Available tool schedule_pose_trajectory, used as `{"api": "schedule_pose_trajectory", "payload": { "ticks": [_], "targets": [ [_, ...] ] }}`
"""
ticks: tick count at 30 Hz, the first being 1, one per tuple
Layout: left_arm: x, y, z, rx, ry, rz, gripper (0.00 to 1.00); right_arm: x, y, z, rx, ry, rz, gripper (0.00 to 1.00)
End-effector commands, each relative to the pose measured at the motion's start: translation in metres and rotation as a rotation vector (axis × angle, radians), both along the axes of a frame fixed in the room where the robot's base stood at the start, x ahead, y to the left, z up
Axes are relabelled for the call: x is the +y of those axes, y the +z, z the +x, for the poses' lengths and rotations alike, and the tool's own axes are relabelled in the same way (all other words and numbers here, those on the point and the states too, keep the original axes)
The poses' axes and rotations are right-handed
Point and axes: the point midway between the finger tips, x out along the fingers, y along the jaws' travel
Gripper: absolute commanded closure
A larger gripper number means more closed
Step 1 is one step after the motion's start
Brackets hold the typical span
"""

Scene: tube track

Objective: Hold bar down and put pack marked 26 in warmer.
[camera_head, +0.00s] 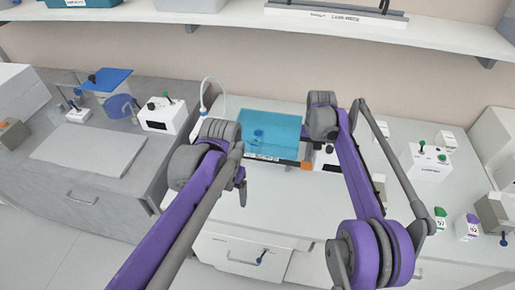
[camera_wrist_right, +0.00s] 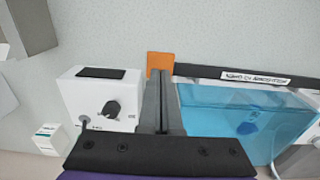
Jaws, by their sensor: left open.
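The likely warmer is a translucent blue box (camera_head: 270,128) at the back of the middle counter. In the right wrist view, a dark labelled bar (camera_wrist_right: 215,72) runs along the edge of the blue box (camera_wrist_right: 235,115) and ends in an orange pad (camera_wrist_right: 157,60). My right gripper (camera_wrist_right: 162,76) looks shut and empty, its tips at the orange pad; contact is unclear. My left gripper (camera_head: 242,192) is open and empty, above the counter left of the box's front. Small packs with green (camera_head: 440,217) and purple (camera_head: 468,228) marks stand far right; I cannot read a 26.
A white box with a dark knob (camera_wrist_right: 103,103) stands beside the blue box. A white control box (camera_head: 425,162) stands on the right counter. Another knobbed box (camera_head: 162,115) and a blue-lidded container (camera_head: 108,80) are at left.

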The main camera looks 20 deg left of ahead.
Motion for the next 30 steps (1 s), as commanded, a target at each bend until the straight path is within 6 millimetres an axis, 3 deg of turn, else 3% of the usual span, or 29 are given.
{"api": "schedule_pose_trajectory", "payload": {
  "ticks": [30],
  "targets": [
    [0.000,0.000,0.000,0.000,0.000,0.000,0.23,0.000,0.029,0.000,0.000,0.000,0.000,1.00]
  ]
}}
